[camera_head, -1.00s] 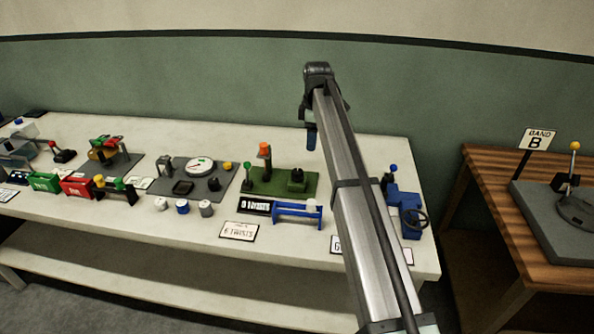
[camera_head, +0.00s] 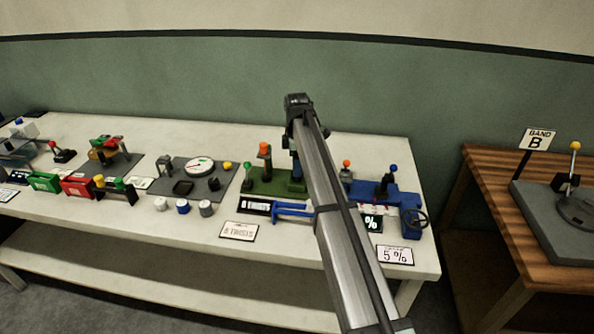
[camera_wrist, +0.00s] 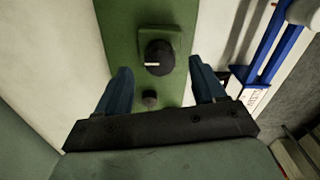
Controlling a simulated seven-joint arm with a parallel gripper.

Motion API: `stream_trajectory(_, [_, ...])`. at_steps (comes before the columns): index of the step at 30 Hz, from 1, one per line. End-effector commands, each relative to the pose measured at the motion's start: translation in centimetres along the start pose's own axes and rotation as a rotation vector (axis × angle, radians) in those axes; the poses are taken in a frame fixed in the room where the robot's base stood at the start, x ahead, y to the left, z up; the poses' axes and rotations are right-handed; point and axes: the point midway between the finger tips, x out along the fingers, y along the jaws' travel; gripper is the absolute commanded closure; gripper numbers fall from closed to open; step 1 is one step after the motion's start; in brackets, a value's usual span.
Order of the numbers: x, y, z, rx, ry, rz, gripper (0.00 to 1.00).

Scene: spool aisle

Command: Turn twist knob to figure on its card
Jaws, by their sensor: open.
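The twist knob (camera_wrist: 158,57) is a round black knob with a white mark, on a green square base on the green board (camera_wrist: 120,22). In the wrist view the mark points left. My gripper (camera_wrist: 160,68) is open, with one blue finger to each side of the knob and nothing held. I cannot tell whether the fingertips are down at the knob's height. In the head view my gripper (camera_head: 297,172) is over the right end of the green board and mostly hides the knob. The display (camera_head: 256,206) seems to read 0 TWISTS. The card (camera_head: 239,231) shows a blurred figure, perhaps 6 or 8, with TWISTS.
An orange-topped post (camera_head: 265,150) and a green-topped lever (camera_head: 247,168) stand on the board left of my gripper. A blue slider frame (camera_head: 290,210) lies in front. A blue device with a handwheel (camera_head: 413,222) stands to the right, near a 5 % card (camera_head: 395,255).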

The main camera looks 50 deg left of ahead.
Motion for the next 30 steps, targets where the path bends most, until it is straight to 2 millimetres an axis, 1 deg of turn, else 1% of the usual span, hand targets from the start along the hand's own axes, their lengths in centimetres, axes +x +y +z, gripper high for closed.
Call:
stream_trajectory(1, [0.8,-0.1,0.0,0.000,0.000,-0.002,0.31])
stream_trajectory(3, [1.5,-0.1,0.0,0.000,0.000,-0.001,0.31])
stream_trajectory(9, [2.9,0.0,0.0,0.000,0.000,0.000,0.31])
stream_trajectory(20, [3.2,0.0,0.0,0.000,0.000,0.000,0.31])
stream_trajectory(30, [3.2,0.0,0.0,0.000,0.000,0.000,0.63])
